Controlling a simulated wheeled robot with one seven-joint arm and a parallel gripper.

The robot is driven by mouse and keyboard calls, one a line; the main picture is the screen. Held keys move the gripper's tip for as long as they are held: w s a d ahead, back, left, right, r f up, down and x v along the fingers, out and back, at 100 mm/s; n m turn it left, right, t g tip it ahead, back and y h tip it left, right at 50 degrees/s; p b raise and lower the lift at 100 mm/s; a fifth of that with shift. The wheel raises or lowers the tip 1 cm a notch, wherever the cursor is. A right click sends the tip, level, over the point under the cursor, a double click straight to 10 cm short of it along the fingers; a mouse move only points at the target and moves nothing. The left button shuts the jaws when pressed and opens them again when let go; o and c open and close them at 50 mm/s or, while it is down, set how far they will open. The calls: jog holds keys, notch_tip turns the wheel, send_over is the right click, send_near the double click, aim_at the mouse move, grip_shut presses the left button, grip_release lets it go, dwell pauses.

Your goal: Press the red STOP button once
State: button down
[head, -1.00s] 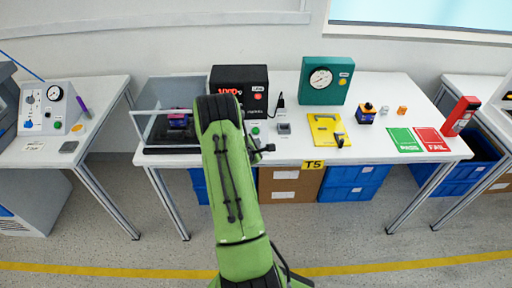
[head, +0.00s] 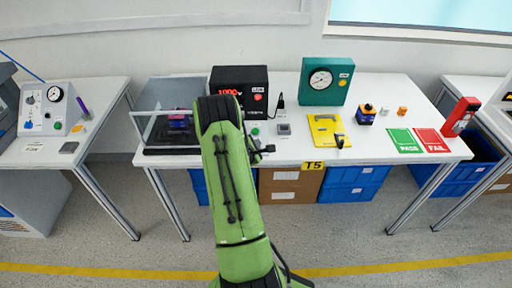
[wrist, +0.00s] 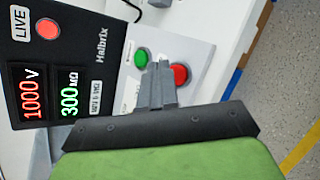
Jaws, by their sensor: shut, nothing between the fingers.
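The red STOP button (wrist: 181,74) sits on the light sloped panel of the tester (wrist: 70,60) in the wrist view, partly covered by my fingers. My gripper (wrist: 161,66) is shut and empty; its tips overlap the red button's left edge in the picture. I cannot tell whether they touch it. A green button (wrist: 142,57) sits just left of the tips. In the head view the black tester (head: 228,75) stands at the back of the middle bench, and my arm hides the red button. The green button (head: 255,132) shows right beside my arm.
The tester's display (wrist: 48,92) reads 1000 V and 300 MΩ; a red LIVE lamp (wrist: 47,28) is lit. A clear-walled box (head: 165,125) stands left of the tester. A yellow plate (head: 326,128) and a green gauge box (head: 325,82) are to the right.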

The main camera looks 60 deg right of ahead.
dwell(0.7)
jog(key=shift+d+f+b, duration=0.1)
jog(key=shift+f+b, duration=0.2)
jog(key=shift+f, duration=0.1)
jog(key=shift+w+d+f+b, duration=0.1)
jog(key=shift+f+b, duration=0.2)
jog(key=shift+f, duration=0.1)
dwell(0.5)
jog(key=shift+a+r+p, duration=0.2)
jog(key=shift+r+p, duration=0.35)
jog(key=shift+r, duration=0.25)
jog(key=shift+s+a+r+p, duration=0.15)
jog(key=shift+a+r+p, duration=0.1)
jog(key=shift+r+p, duration=0.45)
jog(key=shift+s+a+r+p, duration=0.2)
jog(key=shift+r+p, duration=0.15)
jog(key=shift+r, duration=0.55)
jog(key=shift+s+a+r+p, duration=0.1)
jog(key=shift+a+r+p, duration=0.15)
jog(key=shift+r+p, duration=0.45)
jog(key=shift+r, duration=0.1)
